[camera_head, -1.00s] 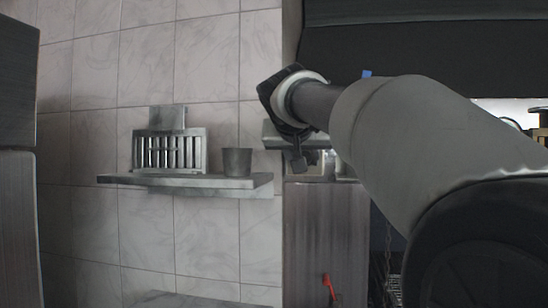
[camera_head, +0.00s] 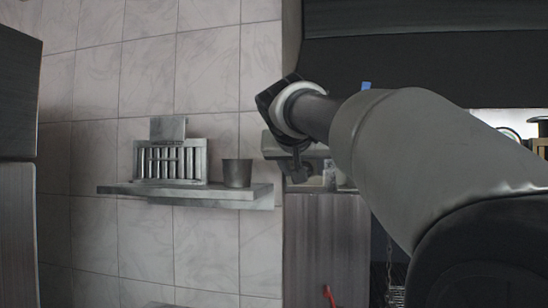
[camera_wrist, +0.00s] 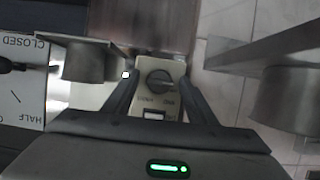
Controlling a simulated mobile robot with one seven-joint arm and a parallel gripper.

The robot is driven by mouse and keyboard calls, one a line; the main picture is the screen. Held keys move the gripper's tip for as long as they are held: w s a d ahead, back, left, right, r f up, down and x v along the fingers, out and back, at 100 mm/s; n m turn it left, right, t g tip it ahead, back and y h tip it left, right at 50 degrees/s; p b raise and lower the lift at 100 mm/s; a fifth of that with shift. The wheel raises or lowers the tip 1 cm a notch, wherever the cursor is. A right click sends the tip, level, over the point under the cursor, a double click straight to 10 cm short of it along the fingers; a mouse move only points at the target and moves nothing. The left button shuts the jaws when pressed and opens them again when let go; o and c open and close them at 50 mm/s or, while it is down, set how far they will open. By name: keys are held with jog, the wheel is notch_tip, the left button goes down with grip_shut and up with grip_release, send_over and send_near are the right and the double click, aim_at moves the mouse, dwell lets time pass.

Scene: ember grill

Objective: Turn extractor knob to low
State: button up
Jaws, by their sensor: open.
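The extractor knob (camera_wrist: 159,82) is a dark round knob on a pale panel (camera_wrist: 150,64) in the middle of the wrist view. Small labels are printed beside it, too small and turned to read surely. My gripper (camera_wrist: 159,77) is open, with one finger on each side of the knob in the picture. I cannot tell whether the fingers touch it or how far off it is. In the head view my gripper (camera_head: 299,168) is small and dark, in front of a grey box (camera_head: 274,146); the knob's face is not visible there.
A wall shelf (camera_head: 190,190) with a slotted metal rack (camera_head: 172,163) and a grey cup (camera_head: 237,172) is left of my arm. In the wrist view, a white plate marked CLOSED and HALF (camera_wrist: 24,105) is at the left, and a grey cylinder (camera_wrist: 290,103) at the right.

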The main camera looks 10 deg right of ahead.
jog(key=b+v, duration=0.1)
jog(key=v, duration=1.6)
jog(key=s+d+f+n+g+y+p, duration=0.1)
jog(key=s+f, duration=0.5)
jog(key=f, duration=0.7)
jog(key=s+d+f+n+g+y+p, duration=0.1)
jog(key=s+f, duration=0.5)
jog(key=f, duration=0.8)
jog(key=s+d+f+n+g+y+p, duration=0.1)
jog(key=s+f+g, duration=0.4)
jog(key=f, duration=0.9)
jog(key=shift+s+d+y, duration=0.6)
jog(key=shift+s+d, duration=0.2)
jog(key=shift+s, duration=0.05)
jog(key=shift+f, duration=0.1)
